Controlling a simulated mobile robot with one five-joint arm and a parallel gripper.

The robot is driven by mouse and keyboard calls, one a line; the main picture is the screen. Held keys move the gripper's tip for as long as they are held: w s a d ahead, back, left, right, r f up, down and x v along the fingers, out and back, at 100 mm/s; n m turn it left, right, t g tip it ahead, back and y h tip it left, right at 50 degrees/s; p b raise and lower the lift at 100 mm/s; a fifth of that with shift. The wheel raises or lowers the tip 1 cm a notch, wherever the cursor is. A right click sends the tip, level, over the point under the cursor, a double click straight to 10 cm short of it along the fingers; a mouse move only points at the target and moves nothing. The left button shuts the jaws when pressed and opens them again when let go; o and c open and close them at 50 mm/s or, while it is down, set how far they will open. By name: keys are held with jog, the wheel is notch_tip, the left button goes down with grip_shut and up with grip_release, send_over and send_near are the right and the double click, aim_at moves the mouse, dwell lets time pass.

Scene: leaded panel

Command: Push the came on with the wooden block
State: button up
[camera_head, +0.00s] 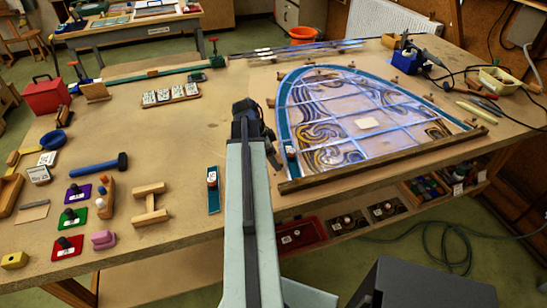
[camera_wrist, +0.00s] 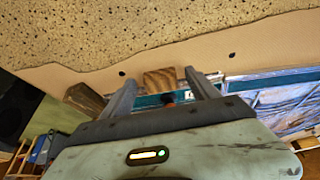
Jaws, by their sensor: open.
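The leaded panel (camera_head: 350,120) lies on the bench at the right, with a teal came (camera_head: 284,115) along its curved left edge. My gripper (camera_head: 250,112) is over the bench just left of that edge. In the wrist view my gripper (camera_wrist: 163,86) is open, its fingers apart. A small wooden block (camera_wrist: 160,78) shows between the fingertips; I cannot tell whether they touch it. A teal strip (camera_wrist: 150,101) shows behind the fingers, partly hidden. An H-shaped wooden piece (camera_head: 150,203) lies at the front left.
A wooden batten (camera_head: 390,160) runs along the panel's front edge. Small wooden pieces (camera_head: 270,103) stand around the curve.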

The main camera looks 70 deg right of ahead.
jog(key=p+v, duration=0.7)
jog(key=shift+r, duration=0.4)
jog(key=shift+w, duration=0.1)
